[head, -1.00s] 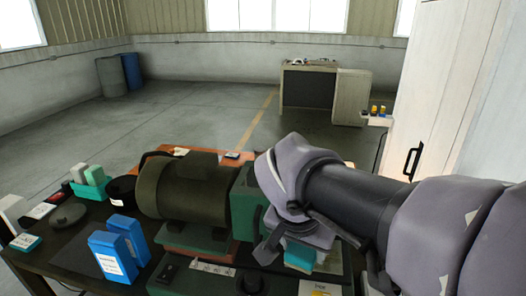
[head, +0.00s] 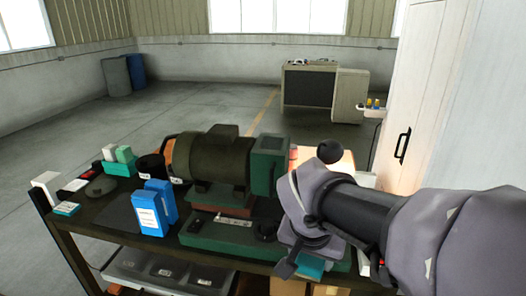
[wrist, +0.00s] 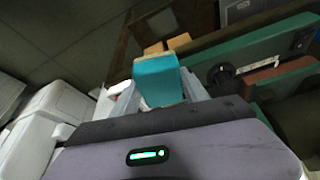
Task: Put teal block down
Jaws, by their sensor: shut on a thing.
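The teal block (head: 312,268) is held in my gripper (head: 300,266), partly hidden behind my grey wrist in the head view. In the wrist view the teal block (wrist: 158,80) stands out between the two pale fingers of my gripper (wrist: 160,94), which is shut on it. In the head view the gripper is at the right front edge of the dark workbench (head: 110,228). I cannot tell whether the block touches anything below it.
A green machine with a dark motor (head: 208,160) stands on the bench beside my arm. Blue boxes (head: 148,212) and a teal holder (head: 120,166) are to its left. Grey trays (head: 165,272) sit under the bench. A white cabinet (head: 430,90) stands at right; open floor lies behind.

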